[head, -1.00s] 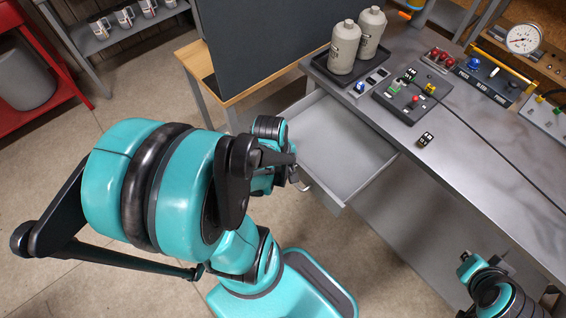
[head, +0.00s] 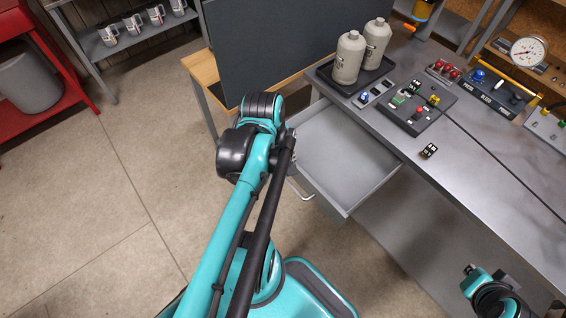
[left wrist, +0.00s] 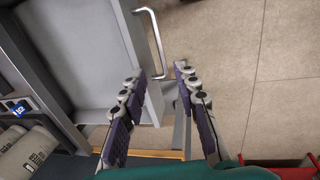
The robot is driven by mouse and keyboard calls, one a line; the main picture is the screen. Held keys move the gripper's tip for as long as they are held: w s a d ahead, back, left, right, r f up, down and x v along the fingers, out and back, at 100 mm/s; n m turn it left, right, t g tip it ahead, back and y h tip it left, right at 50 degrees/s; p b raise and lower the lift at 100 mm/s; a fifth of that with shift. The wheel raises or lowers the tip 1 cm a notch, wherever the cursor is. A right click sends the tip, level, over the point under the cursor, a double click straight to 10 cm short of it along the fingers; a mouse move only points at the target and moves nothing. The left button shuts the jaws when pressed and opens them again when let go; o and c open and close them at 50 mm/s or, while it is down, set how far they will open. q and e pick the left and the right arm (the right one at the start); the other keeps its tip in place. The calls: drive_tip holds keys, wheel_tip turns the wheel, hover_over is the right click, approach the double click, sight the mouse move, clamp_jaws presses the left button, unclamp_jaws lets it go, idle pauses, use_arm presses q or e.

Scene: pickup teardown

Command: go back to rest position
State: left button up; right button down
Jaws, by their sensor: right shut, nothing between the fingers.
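My left arm crosses the middle of the head view, and its gripper is hidden there behind the arm's own links. In the left wrist view the left gripper (left wrist: 160,76) has its two fingers apart with nothing between them. An open, empty grey drawer (head: 340,150) is just right of the left arm in the head view. Its drawer handle (left wrist: 155,42) lies beyond the left fingertips in the left wrist view, apart from them as far as I can tell. My right gripper (head: 476,279) is at the lower right of the head view, beside the bench, shut and empty.
The grey workbench (head: 500,195) carries two bottles (head: 349,57) on a tray, a button panel (head: 412,106) and a small black block (head: 428,151). A dark board (head: 270,45) stands behind the drawer. A red cart (head: 20,120) is at far left. The floor at left is clear.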

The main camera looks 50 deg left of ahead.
idle(0.6)
use_arm(q)
drive_tip(key=w+d+r+m+t, duration=0.1)
drive_tip(key=w+d+m+t, duration=0.1)
drive_tip(key=w+d+m, duration=0.2)
drive_tip(key=w+d+r+m+t, duration=0.2)
drive_tip(key=w+d+m, duration=0.3)
drive_tip(key=m, duration=0.8)
drive_tip(key=d+t, duration=0.1)
drive_tip(key=d, duration=0.2)
drive_tip(key=shift+w+d+r, duration=0.2)
drive_tip(key=shift+d+r, duration=0.05)
drive_tip(key=shift+d, duration=0.15)
